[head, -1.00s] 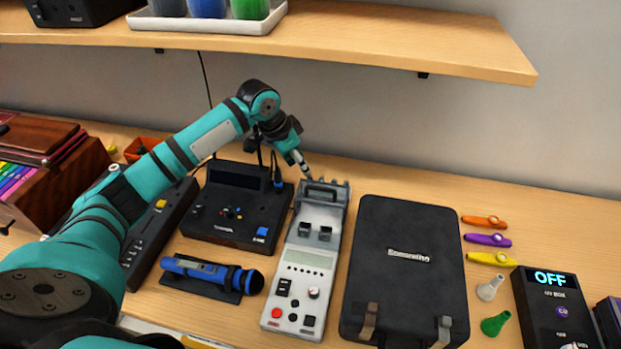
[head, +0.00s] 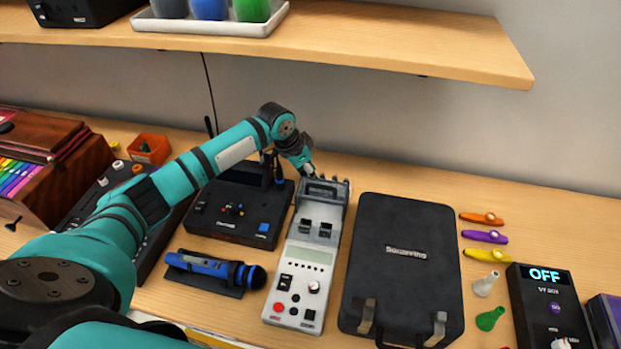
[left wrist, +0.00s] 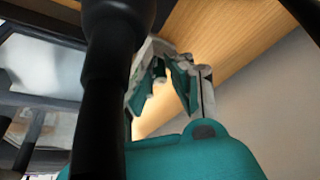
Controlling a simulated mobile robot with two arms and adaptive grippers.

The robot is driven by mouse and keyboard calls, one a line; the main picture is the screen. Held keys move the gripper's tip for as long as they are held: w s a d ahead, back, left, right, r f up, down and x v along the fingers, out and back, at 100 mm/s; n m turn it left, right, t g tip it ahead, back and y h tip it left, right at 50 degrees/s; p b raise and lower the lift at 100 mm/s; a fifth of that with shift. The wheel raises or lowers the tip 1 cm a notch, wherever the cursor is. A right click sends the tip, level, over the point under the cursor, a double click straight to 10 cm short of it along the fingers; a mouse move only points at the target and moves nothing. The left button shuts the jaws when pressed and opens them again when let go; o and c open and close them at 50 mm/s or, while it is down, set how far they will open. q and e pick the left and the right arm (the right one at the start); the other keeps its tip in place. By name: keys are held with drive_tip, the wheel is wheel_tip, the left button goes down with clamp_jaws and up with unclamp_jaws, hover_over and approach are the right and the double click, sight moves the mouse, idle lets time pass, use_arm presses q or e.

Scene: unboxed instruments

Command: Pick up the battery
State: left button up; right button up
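I cannot make out a battery with certainty in either view. My left gripper (head: 311,173) is at the far end of the white-and-grey instrument (head: 308,256), by its raised grey rear part (head: 325,190). In the left wrist view my left gripper (left wrist: 166,100) shows two fingers spread apart with an empty gap and wood behind. A thick dark rod stands close to the camera there and hides part of the view. A pale, blurred device shows at its left. My right gripper is not in view.
A black case (head: 405,270) lies right of the instrument. A black console (head: 238,208) and blue microphone (head: 210,268) lie left. Several kazoos (head: 484,237) and a box reading OFF (head: 548,300) are further right. A wooden shelf (head: 400,45) overhangs the back.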

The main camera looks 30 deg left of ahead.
use_arm(q)
clamp_jaws()
drive_tip(key=shift+r, duration=0.1)
